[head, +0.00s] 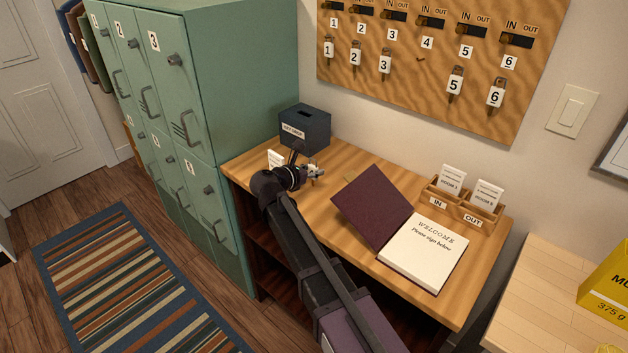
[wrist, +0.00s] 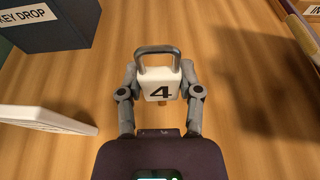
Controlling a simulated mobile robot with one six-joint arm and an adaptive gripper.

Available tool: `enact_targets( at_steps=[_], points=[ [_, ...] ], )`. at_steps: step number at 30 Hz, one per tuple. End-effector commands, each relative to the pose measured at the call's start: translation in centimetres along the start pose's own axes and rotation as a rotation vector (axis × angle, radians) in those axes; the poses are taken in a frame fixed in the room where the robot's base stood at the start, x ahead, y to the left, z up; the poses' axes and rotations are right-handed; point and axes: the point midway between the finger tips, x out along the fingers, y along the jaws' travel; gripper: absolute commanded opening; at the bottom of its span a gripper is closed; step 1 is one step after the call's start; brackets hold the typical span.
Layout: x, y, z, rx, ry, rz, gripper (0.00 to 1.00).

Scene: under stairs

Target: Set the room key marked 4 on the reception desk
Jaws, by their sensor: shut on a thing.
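The room key marked 4 (wrist: 160,90) has a white tag and a grey metal loop, seen in the wrist view. My gripper (wrist: 160,82) is shut on the tag, one finger on each side, with the 4 facing the camera. In the head view my gripper (head: 314,173) is over the back left part of the wooden reception desk (head: 345,160), and the key there is small and partly hidden. The desk's bare wood also fills the wrist view (wrist: 230,60). I cannot tell whether the key touches the desk.
A dark key drop box (head: 305,130) and a white card (head: 275,158) stand close to my gripper. An open guest book (head: 425,252) and an IN/OUT card holder (head: 466,208) are to the right. The key board (head: 400,75) hangs behind; its hook under 4 is empty.

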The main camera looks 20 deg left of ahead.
Motion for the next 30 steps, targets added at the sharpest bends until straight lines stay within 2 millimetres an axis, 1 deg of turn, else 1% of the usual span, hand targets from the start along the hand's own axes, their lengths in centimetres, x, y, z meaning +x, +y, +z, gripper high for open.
enact_targets(
  at_steps=[1,3,9,23,28,29,30],
  points=[
    [0.2,0.0,-0.8,0.000,0.000,0.000,0.00],
    [0.4,0.0,-1.3,0.000,0.000,0.000,0.00],
    [0.8,0.0,-2.6,0.000,0.000,0.000,0.00],
    [0.9,0.0,-2.8,0.000,0.000,-0.001,0.00],
    [1.0,0.0,-3.2,0.000,0.000,-0.001,0.00],
    [1.0,0.0,-3.1,0.000,0.000,-0.001,0.55],
    [1.0,0.0,-3.1,0.000,0.000,-0.001,0.67]
  ],
)
